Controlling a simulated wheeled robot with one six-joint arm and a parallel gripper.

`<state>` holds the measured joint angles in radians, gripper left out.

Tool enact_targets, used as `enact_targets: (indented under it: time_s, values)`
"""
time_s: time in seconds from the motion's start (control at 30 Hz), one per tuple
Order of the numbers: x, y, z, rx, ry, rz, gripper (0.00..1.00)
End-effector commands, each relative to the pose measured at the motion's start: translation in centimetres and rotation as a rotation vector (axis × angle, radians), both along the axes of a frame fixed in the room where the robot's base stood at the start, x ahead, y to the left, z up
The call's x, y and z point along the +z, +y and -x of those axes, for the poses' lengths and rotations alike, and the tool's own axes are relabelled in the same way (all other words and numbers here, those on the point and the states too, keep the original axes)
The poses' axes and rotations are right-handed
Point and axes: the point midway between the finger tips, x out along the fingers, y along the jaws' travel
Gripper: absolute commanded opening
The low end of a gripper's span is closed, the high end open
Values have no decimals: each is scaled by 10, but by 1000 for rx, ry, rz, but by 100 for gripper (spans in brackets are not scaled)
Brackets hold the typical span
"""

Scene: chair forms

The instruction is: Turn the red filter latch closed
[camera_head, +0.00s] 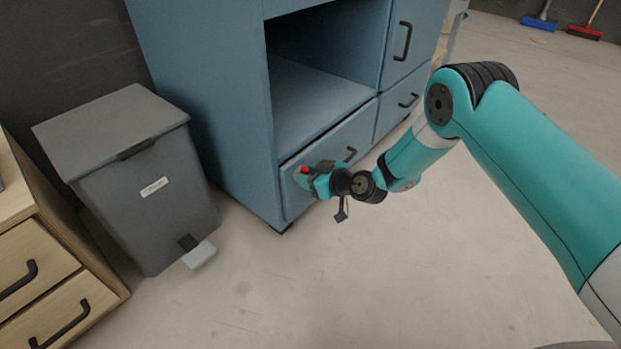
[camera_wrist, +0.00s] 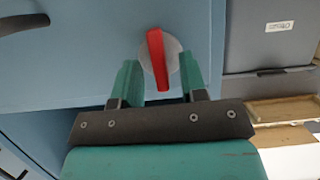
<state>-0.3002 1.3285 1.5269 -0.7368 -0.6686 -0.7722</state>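The red filter latch (camera_wrist: 157,60) is a slim red handle on a pale round base, set on the front of a blue cabinet drawer. In the wrist view it points almost straight up and down in the picture, tilted slightly. My gripper (camera_wrist: 160,80) is open, with one teal finger on each side of the latch and a visible gap to both. In the head view the latch (camera_head: 304,170) is a small red spot at the tip of my gripper (camera_head: 307,180), low on the cabinet, and the fingers partly hide its base.
The blue cabinet (camera_head: 228,110) has an open shelf above the drawer and black handles. A grey bin (camera_head: 140,190) with a pedal stands to its left. A wooden drawer unit (camera_head: 40,260) is at the far left. The floor (camera_head: 290,290) in front is clear.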

Motion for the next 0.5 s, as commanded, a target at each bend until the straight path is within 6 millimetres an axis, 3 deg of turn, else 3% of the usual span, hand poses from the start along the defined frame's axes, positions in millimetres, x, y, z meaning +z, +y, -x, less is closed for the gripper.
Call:
enact_targets:
  time_s: [0.17, 0.33, 0.5]
  values:
    - [0, 0, 0, 0, 0, 0, 37]
    - [0, 0, 0, 1, 0, 0, 0]
    - [0, 0, 0, 0, 2, -1, 0]
